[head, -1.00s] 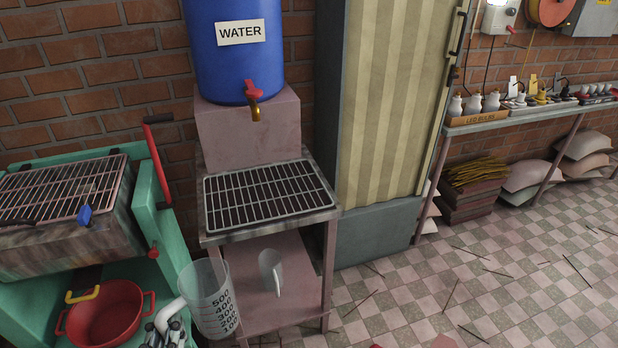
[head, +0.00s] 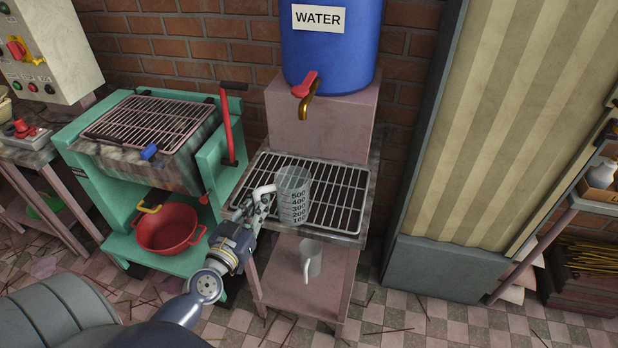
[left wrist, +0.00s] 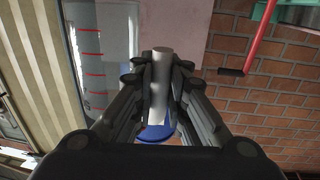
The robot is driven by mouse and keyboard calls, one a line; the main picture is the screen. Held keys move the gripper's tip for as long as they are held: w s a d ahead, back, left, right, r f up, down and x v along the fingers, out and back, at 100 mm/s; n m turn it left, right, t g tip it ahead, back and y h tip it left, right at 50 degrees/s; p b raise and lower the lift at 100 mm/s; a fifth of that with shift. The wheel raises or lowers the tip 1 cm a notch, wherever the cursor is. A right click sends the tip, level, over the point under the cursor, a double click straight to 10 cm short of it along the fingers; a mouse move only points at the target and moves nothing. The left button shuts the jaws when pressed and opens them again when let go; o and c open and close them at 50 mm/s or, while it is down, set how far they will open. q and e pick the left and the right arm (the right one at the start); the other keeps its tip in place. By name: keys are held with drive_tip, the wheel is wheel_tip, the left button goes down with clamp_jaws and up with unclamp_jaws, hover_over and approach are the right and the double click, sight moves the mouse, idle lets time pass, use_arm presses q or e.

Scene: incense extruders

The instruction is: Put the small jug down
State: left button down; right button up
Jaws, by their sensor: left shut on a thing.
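The small jug (head: 293,197) is a clear measuring jug with dark numbers up to 500. It is upright in front of the water barrel's tap, over the wire grate (head: 345,192) of the stand. Whether its base touches the grate I cannot tell. My left gripper (head: 262,200) is shut on the jug's white handle, on the jug's left side. In the left wrist view the handle (left wrist: 160,85) is between the fingers, and the clear wall with red marks (left wrist: 92,50) is to the left. My right gripper is not in view.
The blue water barrel (head: 335,50) with its brass tap (head: 308,105) stands behind the grate. A green machine with a red handle (head: 227,130) and a red pot (head: 170,228) are to the left. A striped cabinet (head: 485,120) is to the right.

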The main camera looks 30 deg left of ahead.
use_arm(q)
drive_tip(key=w+a+r+n+y+p, duration=0.2)
drive_tip(key=a+r+y, duration=0.1)
drive_tip(key=a, duration=1.2)
drive_tip(key=shift+g, duration=0.4)
drive_tip(key=w+d+f, duration=0.1)
drive_tip(key=w+d, duration=0.2)
drive_tip(key=d, duration=0.1)
drive_tip(key=w+d+f+p, duration=0.1)
drive_tip(key=w+d+f, duration=0.1)
drive_tip(key=w+d, duration=0.1)
drive_tip(key=w+d+f+p, duration=0.1)
drive_tip(key=w+d+f, duration=0.1)
drive_tip(key=d, duration=0.3)
drive_tip(key=shift+w+d, duration=0.1)
drive_tip(key=shift+w, duration=0.75)
drive_tip(key=shift+f, duration=0.15)
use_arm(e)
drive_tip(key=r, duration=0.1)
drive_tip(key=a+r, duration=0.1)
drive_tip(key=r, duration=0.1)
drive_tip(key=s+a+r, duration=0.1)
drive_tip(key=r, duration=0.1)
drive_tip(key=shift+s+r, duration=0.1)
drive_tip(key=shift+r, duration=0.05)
use_arm(q)
drive_tip(key=shift+f, duration=0.1)
